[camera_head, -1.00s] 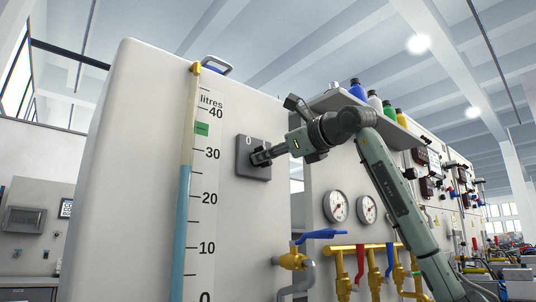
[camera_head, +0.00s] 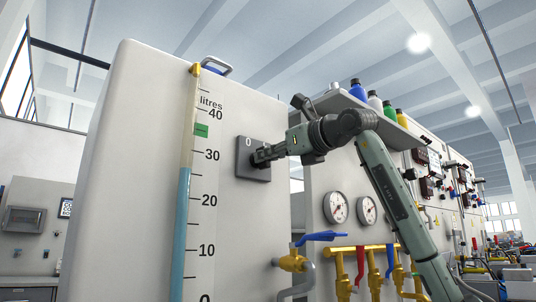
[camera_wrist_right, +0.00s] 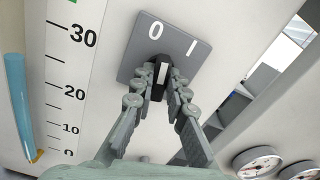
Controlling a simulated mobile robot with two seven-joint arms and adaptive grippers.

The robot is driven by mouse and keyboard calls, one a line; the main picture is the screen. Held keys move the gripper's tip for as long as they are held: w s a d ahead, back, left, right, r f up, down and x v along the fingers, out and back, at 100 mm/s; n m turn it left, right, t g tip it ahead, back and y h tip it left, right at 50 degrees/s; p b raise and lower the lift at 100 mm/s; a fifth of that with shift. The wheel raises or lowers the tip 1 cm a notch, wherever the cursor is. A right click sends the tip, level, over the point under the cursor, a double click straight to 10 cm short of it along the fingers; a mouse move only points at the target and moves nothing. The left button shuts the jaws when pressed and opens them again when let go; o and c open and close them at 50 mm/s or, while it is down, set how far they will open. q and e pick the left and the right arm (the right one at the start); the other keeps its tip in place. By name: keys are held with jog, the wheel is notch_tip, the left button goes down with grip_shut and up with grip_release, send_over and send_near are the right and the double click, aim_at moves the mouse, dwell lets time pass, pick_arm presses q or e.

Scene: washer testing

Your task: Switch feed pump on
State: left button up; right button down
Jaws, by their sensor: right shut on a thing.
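The feed pump switch is a grey square plate (camera_head: 244,172) on the white cabinet front, marked 0 and I. In the right wrist view its black knob (camera_wrist_right: 157,90) carries a white mark that points roughly towards the 0. My right gripper (camera_head: 258,157) is at the knob. In the wrist view its two fingers (camera_wrist_right: 158,92) are closed on the knob's sides and partly hide it. My left gripper is not in view.
A level tube (camera_head: 182,225) with blue liquid, just under the 30 litre mark, runs left of the switch. Below right are a blue-handled valve (camera_head: 320,237), brass valves (camera_head: 342,268) and gauges (camera_head: 336,207). Bottles (camera_head: 374,101) stand on a shelf above my arm.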

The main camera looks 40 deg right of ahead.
pick_arm(q)
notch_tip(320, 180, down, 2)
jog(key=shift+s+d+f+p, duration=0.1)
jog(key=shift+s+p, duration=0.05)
jog(key=shift+p, duration=0.2)
pick_arm(e)
jog(key=m, duration=0.8)
jog(key=shift+m, duration=0.3)
jog(key=c, duration=1.5)
grip_release()
jog(key=shift+c, duration=0.2)
jog(key=s+d, duration=0.1)
jog(key=s, duration=1.1)
